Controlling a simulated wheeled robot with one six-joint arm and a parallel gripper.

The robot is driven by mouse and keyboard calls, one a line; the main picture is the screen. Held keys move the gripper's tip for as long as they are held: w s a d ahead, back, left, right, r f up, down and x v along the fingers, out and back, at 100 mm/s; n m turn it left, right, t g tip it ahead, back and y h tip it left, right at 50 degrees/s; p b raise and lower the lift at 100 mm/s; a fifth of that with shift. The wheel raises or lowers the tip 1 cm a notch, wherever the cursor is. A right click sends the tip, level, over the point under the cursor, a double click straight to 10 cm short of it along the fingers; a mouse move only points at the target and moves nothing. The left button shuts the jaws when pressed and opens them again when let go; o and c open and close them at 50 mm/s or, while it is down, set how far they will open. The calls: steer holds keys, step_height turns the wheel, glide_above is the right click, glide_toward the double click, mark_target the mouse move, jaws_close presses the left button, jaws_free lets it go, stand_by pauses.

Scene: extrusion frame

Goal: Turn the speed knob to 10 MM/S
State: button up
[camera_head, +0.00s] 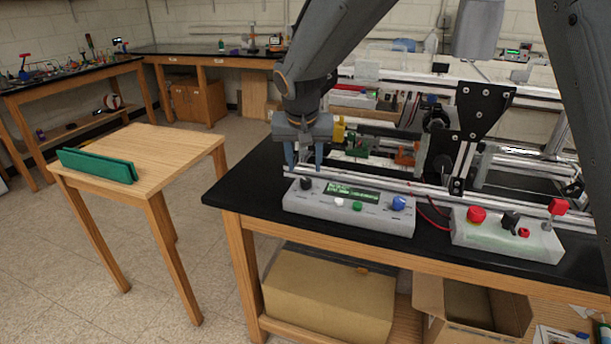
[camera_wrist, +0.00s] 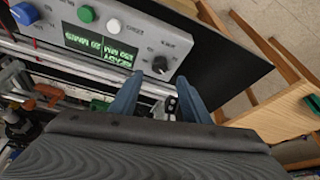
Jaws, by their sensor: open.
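A grey control box (camera_head: 330,210) sits at the front left of the black-topped bench. A small black knob (camera_head: 306,184) is at its left end; in the wrist view the knob (camera_wrist: 160,65) lies just beyond the fingertips. Its label is too small to read surely. The green display (camera_head: 352,192) shows upside down in the wrist view (camera_wrist: 97,44); it seems to read READY with 20 MM in it. My gripper (camera_head: 304,163) is open, pointing down above the knob end of the box. Its blue-grey fingers (camera_wrist: 158,88) are apart, with nothing between them, and do not touch the knob.
The box also has a white button (camera_head: 339,202), a green button (camera_head: 357,206) and a blue knob (camera_head: 398,203). Behind it runs a metal rail (camera_head: 385,185). A second box with a red button (camera_head: 476,215) stands right. A wooden table (camera_head: 165,155) is left.

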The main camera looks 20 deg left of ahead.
mark_target(306, 180)
steer(key=shift+p+x, duration=0.7)
steer(key=shift+x, duration=2.45)
steer(key=shift+s, duration=0.1)
steer(key=c, duration=1)
steer(key=shift+c, duration=0.2)
